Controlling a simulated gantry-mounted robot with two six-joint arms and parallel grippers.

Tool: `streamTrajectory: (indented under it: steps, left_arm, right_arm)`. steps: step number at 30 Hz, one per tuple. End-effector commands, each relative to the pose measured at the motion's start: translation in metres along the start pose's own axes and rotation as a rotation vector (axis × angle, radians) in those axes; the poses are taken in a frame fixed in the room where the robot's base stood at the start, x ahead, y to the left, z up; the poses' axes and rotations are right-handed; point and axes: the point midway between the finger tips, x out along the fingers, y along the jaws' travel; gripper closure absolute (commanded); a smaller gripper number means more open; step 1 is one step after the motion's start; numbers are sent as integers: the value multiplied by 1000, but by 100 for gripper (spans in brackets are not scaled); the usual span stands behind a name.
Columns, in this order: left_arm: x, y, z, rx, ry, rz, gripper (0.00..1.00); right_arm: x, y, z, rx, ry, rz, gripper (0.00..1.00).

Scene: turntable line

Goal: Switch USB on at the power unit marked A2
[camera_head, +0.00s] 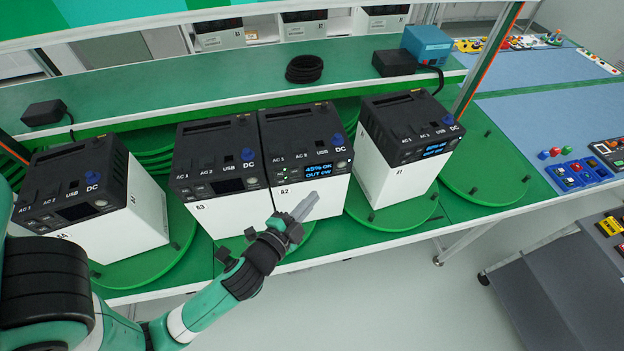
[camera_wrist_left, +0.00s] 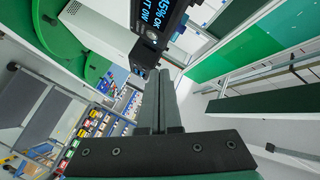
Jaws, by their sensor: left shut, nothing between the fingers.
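The power unit marked A2 (camera_head: 322,205) is a white box with a black top, third from the left on the bench. Its lit screen (camera_head: 318,169) reads 45% OK and OUT 0W; small green lights show left of it. A USB label and a blue DC knob sit on its top panel. My left gripper (camera_head: 309,202) is shut and empty, in front of A2's white face below the screen; contact cannot be told. In the left wrist view its fingers (camera_wrist_left: 158,88) point at the panel's edge, with A2's screen (camera_wrist_left: 156,14) above. My right gripper is out of view.
Unit A3 (camera_head: 205,215) stands close at A2's left with a dark screen, A4 (camera_head: 140,225) farther left, and A1 (camera_head: 385,180) at the right with a lit screen. They stand on green discs (camera_head: 480,170). A shelf behind holds a black cable coil (camera_head: 304,68).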

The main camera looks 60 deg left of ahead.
Motion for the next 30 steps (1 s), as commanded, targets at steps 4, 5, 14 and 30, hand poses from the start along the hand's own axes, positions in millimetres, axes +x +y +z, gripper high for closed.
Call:
streamTrajectory:
  steps: [4,5,14,30]
  left_arm:
    - [-11,25,33,22,-51,40,100]
    - [-12,27,36,24,-57,44,100]
    - [-13,28,41,25,-67,45,100]
    - [15,2,60,24,-70,50,100]
  right_arm:
    - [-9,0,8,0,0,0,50]
    - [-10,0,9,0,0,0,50]
    - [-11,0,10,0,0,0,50]
    - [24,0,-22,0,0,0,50]
